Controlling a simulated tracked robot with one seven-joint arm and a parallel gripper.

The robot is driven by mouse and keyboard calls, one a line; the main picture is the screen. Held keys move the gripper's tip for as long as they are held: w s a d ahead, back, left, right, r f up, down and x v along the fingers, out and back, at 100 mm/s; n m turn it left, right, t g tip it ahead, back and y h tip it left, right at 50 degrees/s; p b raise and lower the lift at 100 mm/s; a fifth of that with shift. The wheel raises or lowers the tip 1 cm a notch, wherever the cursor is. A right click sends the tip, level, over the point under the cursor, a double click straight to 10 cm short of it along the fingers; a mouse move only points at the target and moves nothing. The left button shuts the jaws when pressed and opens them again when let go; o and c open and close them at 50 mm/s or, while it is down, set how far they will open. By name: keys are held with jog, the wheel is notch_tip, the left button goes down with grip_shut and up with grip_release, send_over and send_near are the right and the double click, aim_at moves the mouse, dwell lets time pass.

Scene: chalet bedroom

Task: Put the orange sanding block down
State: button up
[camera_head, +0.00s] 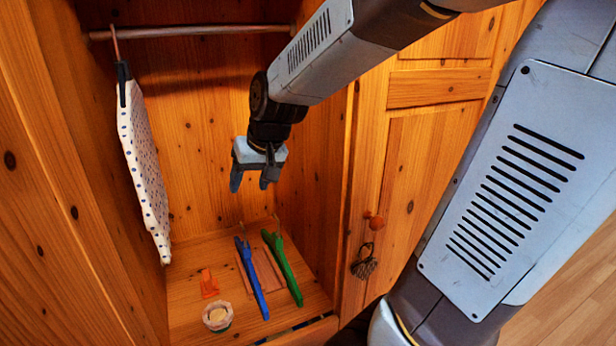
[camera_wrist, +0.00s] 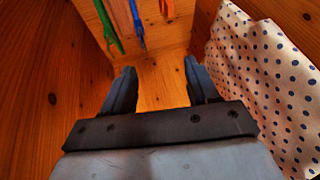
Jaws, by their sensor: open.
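The orange sanding block (camera_head: 208,284) rests on the floor of the open wooden wardrobe, left of the blue tool-like piece. Its orange end also shows at the top edge of the wrist view (camera_wrist: 166,7), mostly cut off there. My gripper (camera_head: 251,181) is open and empty. It hangs inside the wardrobe, well above the floor, above and to the right of the block and apart from it. In the wrist view its two fingers (camera_wrist: 160,80) are spread, with only wood behind the gap.
A blue hanger-like piece (camera_head: 252,282) and a green one (camera_head: 284,270) lie around a reddish board (camera_head: 266,270). A small round pot (camera_head: 217,317) stands near the block. Dotted fabric (camera_head: 146,175) hangs at left from a rail (camera_head: 190,32). The cupboard door (camera_head: 425,165) stands at right.

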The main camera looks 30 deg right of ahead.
jog(key=s+d+r+h, duration=0.1)
jog(key=s+d+r, duration=0.2)
jog(key=s, duration=0.4)
jog(key=s+d+r+t+h, duration=0.1)
jog(key=s+d+r, duration=0.2)
jog(key=s, duration=0.4)
jog(key=shift+s, duration=0.4)
jog(key=shift+r, duration=0.1)
dwell(0.4)
